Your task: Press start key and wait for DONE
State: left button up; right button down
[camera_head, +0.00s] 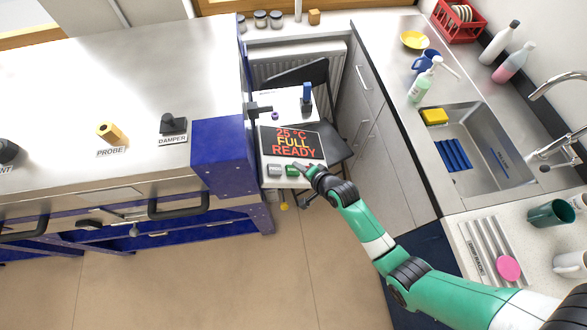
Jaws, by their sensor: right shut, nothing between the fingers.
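The control panel (263,146) of the kiln is a white unit with a dark display (291,143). The display reads "25 °C FULL READY" in orange-red letters. Below it sit a grey key (274,170) and a green key (291,170). My right gripper (306,168) is shut and empty, with its tip just right of the green key. I cannot tell whether it touches the key or hovers over the panel. My left gripper is not in view.
The steel kiln top (110,80) with blue framing and black handles fills the left. A black chair (318,75) stands behind the panel. A counter with a sink (490,130), bottles and a dish rack (460,22) runs along the right. Floor in front is clear.

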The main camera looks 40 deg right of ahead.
dwell(0.4)
jog(key=shift+w+a+f+b, duration=0.1)
jog(key=shift+a+f+b, duration=0.05)
jog(key=shift+f+b, duration=0.2)
jog(key=shift+w+a+f+b, duration=0.1)
jog(key=shift+a+f+b, duration=0.1)
jog(key=shift+f+b, duration=0.25)
dwell(0.6)
dwell(0.4)
jog(key=shift+s+d+r+p, duration=0.1)
jog(key=shift+d+r+p, duration=0.1)
jog(key=shift+r+p, duration=0.3)
jog(key=shift+s+d+r+p, duration=0.15)
jog(key=shift+r+p, duration=0.15)
jog(key=shift+p, duration=0.25)
jog(key=r+p, duration=0.1)
jog(key=d+r+p, duration=0.1)
jog(key=r+p, duration=0.1)
jog(key=s+r+p, duration=0.1)
jog(key=shift+d+r+p, duration=0.3)
jog(key=shift+d+p, duration=0.05)
dwell(0.3)
